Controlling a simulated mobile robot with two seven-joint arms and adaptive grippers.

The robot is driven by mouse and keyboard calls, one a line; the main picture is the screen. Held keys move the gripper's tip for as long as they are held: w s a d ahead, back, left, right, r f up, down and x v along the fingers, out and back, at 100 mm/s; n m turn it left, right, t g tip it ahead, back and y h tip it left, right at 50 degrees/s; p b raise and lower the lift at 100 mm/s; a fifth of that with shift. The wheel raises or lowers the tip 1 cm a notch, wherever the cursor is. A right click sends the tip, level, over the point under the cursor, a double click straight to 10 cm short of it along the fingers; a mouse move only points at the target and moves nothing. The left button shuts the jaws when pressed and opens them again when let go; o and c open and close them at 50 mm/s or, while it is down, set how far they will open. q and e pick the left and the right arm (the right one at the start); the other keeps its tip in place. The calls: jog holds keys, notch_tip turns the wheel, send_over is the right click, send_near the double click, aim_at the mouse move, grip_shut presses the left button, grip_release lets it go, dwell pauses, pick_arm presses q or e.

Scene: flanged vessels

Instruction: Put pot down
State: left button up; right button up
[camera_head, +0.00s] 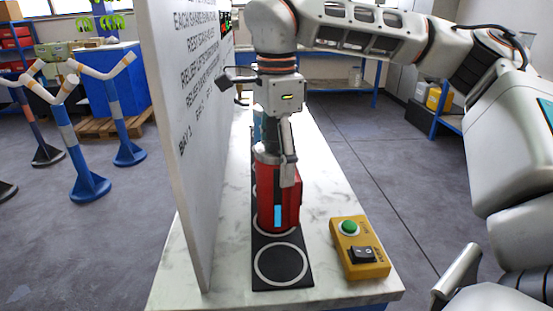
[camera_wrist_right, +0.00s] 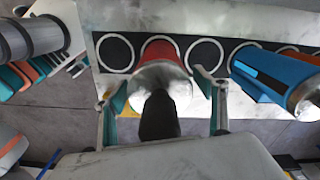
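A red pot (camera_head: 278,200) with a grey metal top and a light blue stripe stands upright on the black mat (camera_head: 257,280), over the circle behind the empty front one. It also shows in the right wrist view (camera_wrist_right: 160,50), where a black upright part (camera_wrist_right: 158,118) rises from its top. My right gripper (camera_head: 286,165) points down over the pot. In the wrist view the two fingers of this gripper (camera_wrist_right: 162,98) are spread apart, one on each side of the pot's top, with gaps. My left gripper is not in view.
A blue pot (camera_wrist_right: 275,75) stands farther along the mat. A white panel (camera_head: 186,150) with writing rises along the left of the marble table (camera_head: 340,195). A yellow box (camera_head: 362,262) with a green button and black switch sits front right.

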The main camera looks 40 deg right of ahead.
notch_tip(320, 180, up, 11)
jog(key=p, duration=0.3)
jog(key=shift+p, duration=0.3)
jog(key=shift+r, duration=0.6)
